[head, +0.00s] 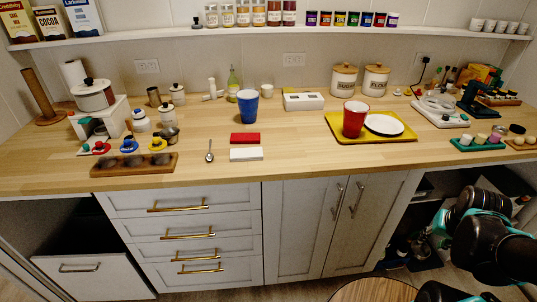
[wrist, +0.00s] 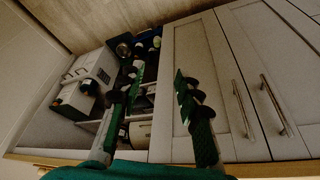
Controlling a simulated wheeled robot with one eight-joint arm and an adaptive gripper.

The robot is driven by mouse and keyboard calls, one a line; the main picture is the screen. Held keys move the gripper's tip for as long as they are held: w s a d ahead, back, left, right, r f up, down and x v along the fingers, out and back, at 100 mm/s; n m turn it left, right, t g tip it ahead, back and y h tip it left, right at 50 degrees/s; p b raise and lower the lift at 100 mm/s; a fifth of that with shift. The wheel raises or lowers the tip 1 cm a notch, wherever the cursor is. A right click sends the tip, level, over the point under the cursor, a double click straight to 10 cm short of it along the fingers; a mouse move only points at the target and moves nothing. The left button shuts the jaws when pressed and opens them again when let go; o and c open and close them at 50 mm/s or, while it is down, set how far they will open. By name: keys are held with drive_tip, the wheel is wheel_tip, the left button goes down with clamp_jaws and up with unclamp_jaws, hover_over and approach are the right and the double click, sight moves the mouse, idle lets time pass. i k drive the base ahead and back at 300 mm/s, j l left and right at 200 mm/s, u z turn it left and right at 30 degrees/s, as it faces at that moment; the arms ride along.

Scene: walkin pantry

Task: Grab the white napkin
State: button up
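The white napkin (head: 246,154) looks like a small flat white rectangle lying on the wooden counter, near its front edge. A red rectangle of similar size (head: 245,137) lies just behind it, close but apart. The napkin does not show in the wrist view. My gripper (wrist: 160,88) is open and empty in the wrist view, its two fingers well apart. It faces the cabinet fronts and an open shelf space, away from the napkin. In the head view my dark arm is low at the right, in front of the counter, far from the napkin.
A spoon (head: 209,151) lies left of the napkin, and a wooden holder (head: 135,164) further left. A blue cup (head: 248,107) stands behind. A yellow tray (head: 338,124) with a red cup (head: 355,118) and plate is to the right. The counter right of the napkin is clear.

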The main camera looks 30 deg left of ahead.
sight(241, 154)
drive_tip(key=l+u, duration=0.15)
drive_tip(key=u, duration=1.15)
